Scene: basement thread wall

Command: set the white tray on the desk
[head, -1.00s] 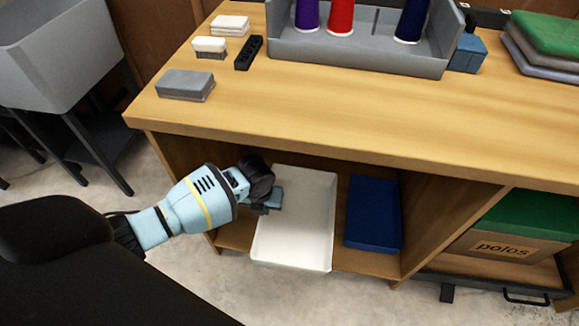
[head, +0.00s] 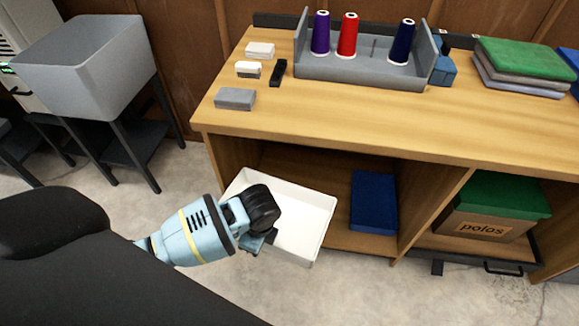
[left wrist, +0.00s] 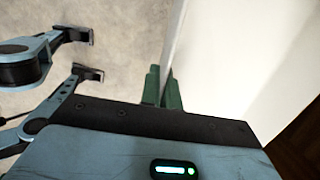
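The white tray (head: 300,215) is in the lower left compartment of the desk, its near part sticking out past the front. My left gripper (head: 258,238) is at the tray's near left side. In the left wrist view its green fingertips (left wrist: 163,90) stand on both sides of the tray's thin wall, shut on it. The white tray floor (left wrist: 240,60) lies to the right there. My right gripper (left wrist: 85,53) shows at the left of that view, its two fingers apart and empty. The desk top (head: 330,110) is above the tray.
A grey thread rack (head: 370,75) with several spools stands on the desk. Small blocks (head: 235,98) lie at its left, folded cloths (head: 525,60) at its right. A blue box (head: 373,203) is beside the tray. The front middle of the desk top is clear.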

